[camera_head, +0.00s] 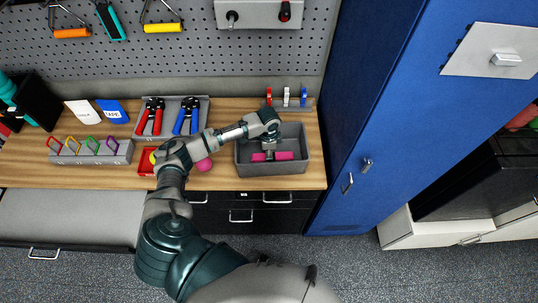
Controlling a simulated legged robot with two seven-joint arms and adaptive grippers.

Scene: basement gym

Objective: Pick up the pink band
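A flat pink band (286,155) lies in the grey bin (272,170) at the right end of the wooden workbench. My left arm rises from the bottom centre and reaches right over the bench. Its gripper (268,153) points down into the bin, over the middle of the band. Pink shows on both sides of the fingers. The fingers are small and dark, so I cannot tell whether they are open, shut or touching the band. A rounded pink thing (204,164) shows beside my forearm on the bench, partly hidden. My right gripper is out of view.
A grey tray with red-handled (150,118) and blue-handled pliers (186,117) stands behind my forearm. A red tray (147,160) is partly hidden by my arm. Coloured carabiners (90,147) stand at left. Small clips (286,97) stand behind the bin. A blue cabinet (385,110) stands close at right.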

